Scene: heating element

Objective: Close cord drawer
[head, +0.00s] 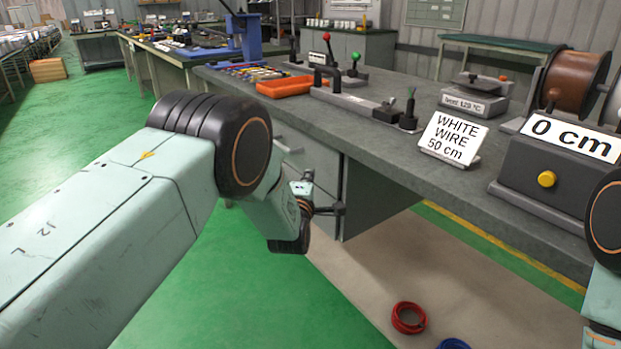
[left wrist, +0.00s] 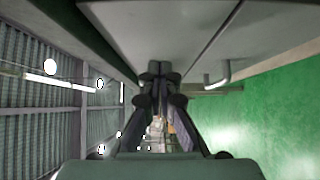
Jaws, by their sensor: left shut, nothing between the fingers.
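The drawer cabinet (head: 321,168) stands under the grey workbench, partly hidden behind my left arm. A drawer handle (head: 289,147) shows just above my left forearm. In the left wrist view, grey drawer fronts (left wrist: 158,35) fill the top, with a seam between them and a bent metal handle (left wrist: 218,76) to the right of my fingers. I cannot tell which is the cord drawer or how far it stands out. My left gripper (head: 338,209) is shut and empty beside the cabinet, below bench height; its fingers (left wrist: 158,72) show together in the wrist view. My right gripper is not in view.
The workbench top (head: 400,95) carries an orange tray (head: 284,87), a "WHITE WIRE 50 cm" sign (head: 452,138), a "0 cm" box (head: 560,160) and wire spools (head: 577,80). A red cord coil (head: 409,318) and a blue one (head: 453,344) lie on the floor. Green floor (head: 260,300) is clear.

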